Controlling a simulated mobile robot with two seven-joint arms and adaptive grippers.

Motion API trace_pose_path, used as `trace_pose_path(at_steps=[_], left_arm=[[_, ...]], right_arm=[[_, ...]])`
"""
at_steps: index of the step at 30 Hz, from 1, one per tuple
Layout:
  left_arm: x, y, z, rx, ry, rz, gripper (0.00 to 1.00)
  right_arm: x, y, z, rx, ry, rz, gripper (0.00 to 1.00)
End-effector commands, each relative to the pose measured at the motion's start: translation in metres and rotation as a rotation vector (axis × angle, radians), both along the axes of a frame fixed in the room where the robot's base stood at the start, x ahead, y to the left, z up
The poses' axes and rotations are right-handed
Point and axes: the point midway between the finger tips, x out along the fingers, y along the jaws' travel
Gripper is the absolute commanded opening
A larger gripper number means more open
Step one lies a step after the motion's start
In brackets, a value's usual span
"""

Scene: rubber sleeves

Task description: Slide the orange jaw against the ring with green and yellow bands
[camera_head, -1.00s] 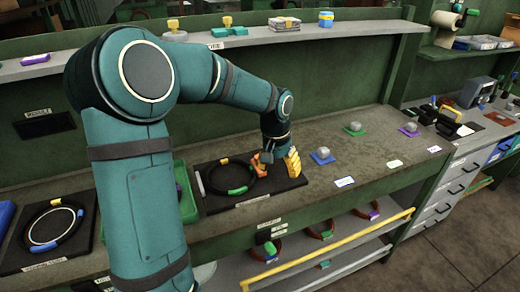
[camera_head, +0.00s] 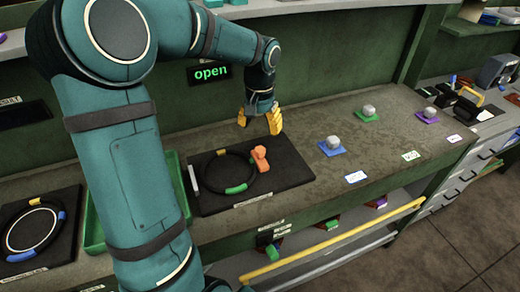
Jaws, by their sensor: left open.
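The ring with green and yellow bands (camera_head: 206,181) lies flat on a black board (camera_head: 287,173) on the bench. Its green band is at the front and its yellow band at the back. The orange jaw (camera_head: 260,157) stands on the board at the ring's right side, against or very close to it; I cannot tell whether they touch. My left gripper (camera_head: 259,121) has yellow fingers, open and empty, above and behind the orange jaw. My right gripper is not in view.
A second board with a ring with blue and yellow bands (camera_head: 60,236) lies at the left, beside a green tray (camera_head: 178,176) partly behind my arm. Blue (camera_head: 332,149), green (camera_head: 367,117) and purple (camera_head: 427,119) pads with grey knobs stand to the right. A display reads "open" (camera_head: 209,74).

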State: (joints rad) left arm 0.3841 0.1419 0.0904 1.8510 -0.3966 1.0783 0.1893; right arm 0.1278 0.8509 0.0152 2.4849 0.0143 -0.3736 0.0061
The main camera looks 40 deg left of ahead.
Motion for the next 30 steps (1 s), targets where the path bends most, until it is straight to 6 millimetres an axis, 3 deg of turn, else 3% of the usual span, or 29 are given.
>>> trace_pose_path(at_steps=[3, 12, 18, 27, 28, 30], left_arm=[[-0.001, 0.000, -0.027, -0.001, 0.004, 0.000, 0.63], [0.000, 0.000, -0.076, -0.001, 0.003, 0.000, 0.63], [0.000, 0.000, -0.089, 0.000, 0.000, 0.000, 0.63], [0.000, 0.000, -0.091, 0.000, -0.001, 0.000, 0.63], [0.000, 0.000, -0.090, 0.000, -0.001, 0.000, 0.61], [0.000, 0.000, -0.090, 0.000, -0.001, 0.000, 0.37]], right_arm=[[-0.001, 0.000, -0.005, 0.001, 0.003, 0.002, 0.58], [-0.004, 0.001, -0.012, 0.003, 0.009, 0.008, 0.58], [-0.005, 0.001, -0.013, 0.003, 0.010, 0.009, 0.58], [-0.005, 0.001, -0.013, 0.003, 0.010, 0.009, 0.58], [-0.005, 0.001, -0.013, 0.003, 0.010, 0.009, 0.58], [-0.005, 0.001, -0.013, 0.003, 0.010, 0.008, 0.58]])
